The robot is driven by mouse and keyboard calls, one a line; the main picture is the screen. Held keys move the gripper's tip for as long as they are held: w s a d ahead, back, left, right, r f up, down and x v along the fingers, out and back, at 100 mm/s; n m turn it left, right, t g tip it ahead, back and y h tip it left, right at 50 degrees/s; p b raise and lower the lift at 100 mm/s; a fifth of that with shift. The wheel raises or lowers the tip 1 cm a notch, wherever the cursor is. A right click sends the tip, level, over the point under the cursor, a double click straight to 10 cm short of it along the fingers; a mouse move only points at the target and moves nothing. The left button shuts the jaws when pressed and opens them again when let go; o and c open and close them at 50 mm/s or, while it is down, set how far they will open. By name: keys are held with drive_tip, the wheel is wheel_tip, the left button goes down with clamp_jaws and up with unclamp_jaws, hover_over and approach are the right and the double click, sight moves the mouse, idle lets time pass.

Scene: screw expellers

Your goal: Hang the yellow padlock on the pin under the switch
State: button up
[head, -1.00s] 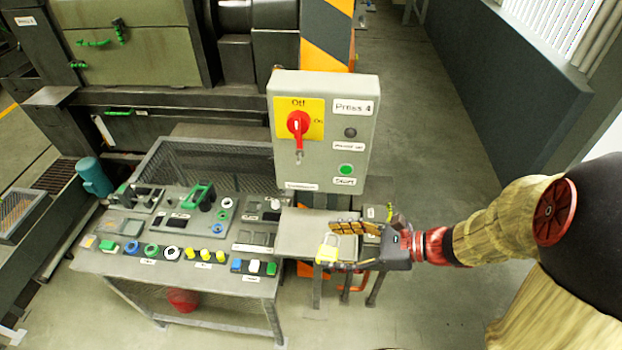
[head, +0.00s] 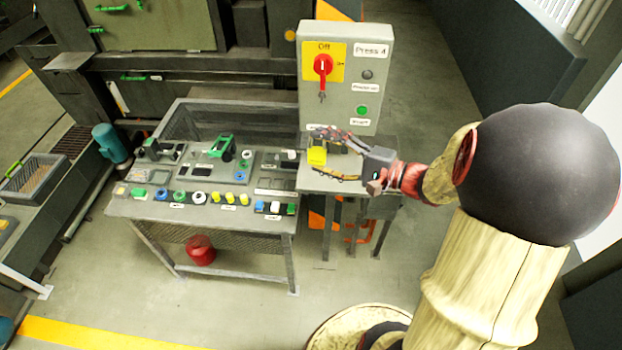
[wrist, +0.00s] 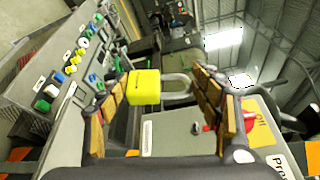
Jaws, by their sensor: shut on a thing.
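The yellow padlock (head: 317,155) is held by my gripper (head: 327,153), which is shut on it, in front of and below the lower left of the grey switch box (head: 346,80). In the wrist view, the padlock (wrist: 143,87) sits between the finger pads, its grey shackle pointing toward the right finger. The red switch (head: 323,65) is on a yellow plate on the box, near "Off". The small pin (head: 322,96) is just under the switch, with nothing hanging on it. In the wrist view, the red switch (wrist: 195,128) is partly hidden by the right finger.
A grey bench (head: 140,208) with several coloured buttons and locks stands left of the box. A small side table (head: 312,183) is below my gripper. A green button (head: 362,111) is low on the box. Open floor (head: 440,120) lies to the right.

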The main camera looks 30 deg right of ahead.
drive_tip(key=shift+w+a+r+n, duration=0.1)
drive_tip(key=shift+r+n, duration=0.35)
drive_tip(key=shift+n, duration=0.05)
drive_tip(key=shift+d+r+n+t, duration=0.1)
drive_tip(key=shift+d+n+t, duration=0.15)
drive_tip(key=shift+n+t, duration=0.25)
drive_tip(key=shift+w+a+r+n, duration=0.1)
drive_tip(key=shift+n, duration=0.3)
drive_tip(key=w+d, duration=0.5)
drive_tip(key=w, duration=0.2)
drive_tip(key=shift+w+p, duration=0.15)
drive_tip(key=shift+p, duration=0.15)
drive_tip(key=shift+w+d+b, duration=0.45)
drive_tip(key=shift+w+d, duration=0.2)
drive_tip(key=shift+w, duration=0.3)
drive_tip(key=shift+w+d+b, duration=0.4)
drive_tip(key=shift+w+d, duration=0.25)
drive_tip(key=shift+w, duration=0.35)
drive_tip(key=shift+w+d+b, duration=0.45)
drive_tip(key=shift+w+d, duration=0.2)
drive_tip(key=shift+w, duration=0.3)
idle(1.5)
drive_tip(key=shift+f+b, duration=0.7)
drive_tip(key=shift+b, duration=0.05)
idle(0.5)
